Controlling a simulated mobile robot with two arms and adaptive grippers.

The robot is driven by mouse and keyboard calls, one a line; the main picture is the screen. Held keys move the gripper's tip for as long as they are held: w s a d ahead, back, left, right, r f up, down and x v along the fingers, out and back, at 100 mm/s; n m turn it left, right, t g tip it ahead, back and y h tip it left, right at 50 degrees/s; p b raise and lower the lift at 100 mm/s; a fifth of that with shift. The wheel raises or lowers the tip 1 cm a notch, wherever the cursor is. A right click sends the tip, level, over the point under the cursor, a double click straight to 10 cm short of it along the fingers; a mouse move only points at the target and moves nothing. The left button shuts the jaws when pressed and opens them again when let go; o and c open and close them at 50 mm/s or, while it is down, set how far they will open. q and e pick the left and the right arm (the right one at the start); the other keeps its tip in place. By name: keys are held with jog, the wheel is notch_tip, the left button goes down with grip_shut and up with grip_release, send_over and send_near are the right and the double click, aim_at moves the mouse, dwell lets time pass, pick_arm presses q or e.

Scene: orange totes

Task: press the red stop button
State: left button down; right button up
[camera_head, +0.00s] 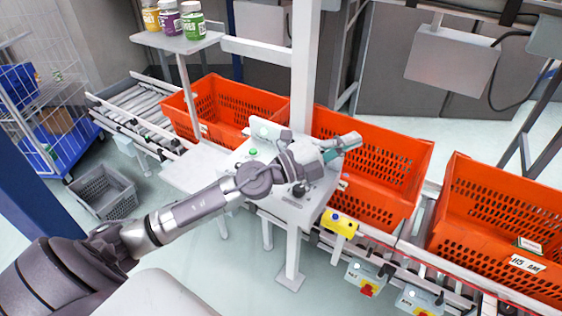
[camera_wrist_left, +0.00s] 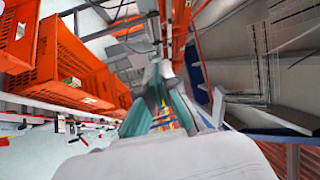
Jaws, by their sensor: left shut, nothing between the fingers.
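My left gripper (camera_head: 345,143) reaches in from the left over the white control panel (camera_head: 312,205). Its teal fingers are shut and empty, above the near part of an orange tote. The fingers also show in the left wrist view (camera_wrist_left: 160,105). I see a green button (camera_head: 253,153) on the panel, left of my wrist. A yellow box (camera_head: 340,224) with a small dark top hangs at the panel's front right. No red stop button shows clearly; my wrist hides part of the panel. My right gripper is not in view.
Orange totes (camera_head: 240,88), (camera_head: 395,140) and (camera_head: 500,180) stand on the conveyor. Small switch boxes with red and yellow parts (camera_head: 367,290) hang along its front. A white post (camera_head: 303,70) rises behind the panel. Jars (camera_head: 193,20) stand on a shelf. A grey crate (camera_head: 105,190) sits on the floor.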

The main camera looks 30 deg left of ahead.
pick_arm(q)
jog(key=w+a+f+m+g+y, duration=0.2)
jog(key=a+f+g+y, duration=0.1)
jog(key=a, duration=0.7)
jog(key=w+a+f+m+g+y, duration=0.2)
jog(key=a+y, duration=0.4)
jog(key=a, duration=0.4)
jog(key=f+m+g, duration=0.1)
jog(key=g, duration=0.1)
jog(key=shift+a+f+m+g, duration=0.25)
jog(key=shift+f+m+g, duration=0.05)
jog(key=shift+f, duration=0.1)
jog(key=shift+w+f, duration=0.1)
notch_tip(320, 180, down, 8)
jog(key=b, duration=0.4)
jog(key=shift+r, duration=0.25)
jog(key=shift+f+b, duration=0.65)
jog(key=shift+b, duration=0.05)
